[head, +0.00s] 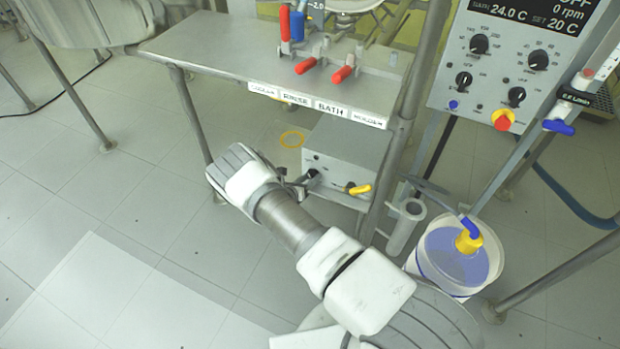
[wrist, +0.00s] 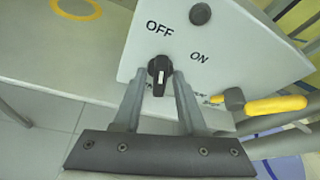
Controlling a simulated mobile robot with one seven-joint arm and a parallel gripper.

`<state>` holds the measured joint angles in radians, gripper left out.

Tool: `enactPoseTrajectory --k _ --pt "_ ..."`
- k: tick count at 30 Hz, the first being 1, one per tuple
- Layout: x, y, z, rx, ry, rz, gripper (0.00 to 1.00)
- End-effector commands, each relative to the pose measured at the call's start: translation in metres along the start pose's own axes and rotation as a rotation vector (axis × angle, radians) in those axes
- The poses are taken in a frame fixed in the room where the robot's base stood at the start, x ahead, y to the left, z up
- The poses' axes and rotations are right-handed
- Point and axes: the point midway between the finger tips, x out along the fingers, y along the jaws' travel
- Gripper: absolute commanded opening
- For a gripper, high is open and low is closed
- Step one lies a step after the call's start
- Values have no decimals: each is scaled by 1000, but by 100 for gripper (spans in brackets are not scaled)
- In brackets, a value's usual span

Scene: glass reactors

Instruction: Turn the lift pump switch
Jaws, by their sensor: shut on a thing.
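The lift pump switch is a black rotary knob (wrist: 159,66) with a white pointer mark, on the face of a grey box (head: 365,142). In the head view my gripper (head: 304,183) reaches the left part of the box front; my wrist partly hides the area. The lettering below the knob is mostly covered by the fingers.
A yellow-handled valve (head: 359,189) sits just right of the switch. A labelled shelf (head: 240,62) with red handles is above. A table leg (head: 388,165), a grey tube holder (head: 405,225) and a white bucket of blue liquid (head: 455,262) stand to the right. Left floor is clear.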

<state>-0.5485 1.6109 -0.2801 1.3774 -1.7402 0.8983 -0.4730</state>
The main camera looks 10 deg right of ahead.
Motion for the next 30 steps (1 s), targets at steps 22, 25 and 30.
enactPoseTrajectory --k 22,25,30 --pt "-2 -6 2 439 3 186 0" --pt "-2 -6 1 526 3 221 0" --pt "-1 -6 0 665 3 277 0"
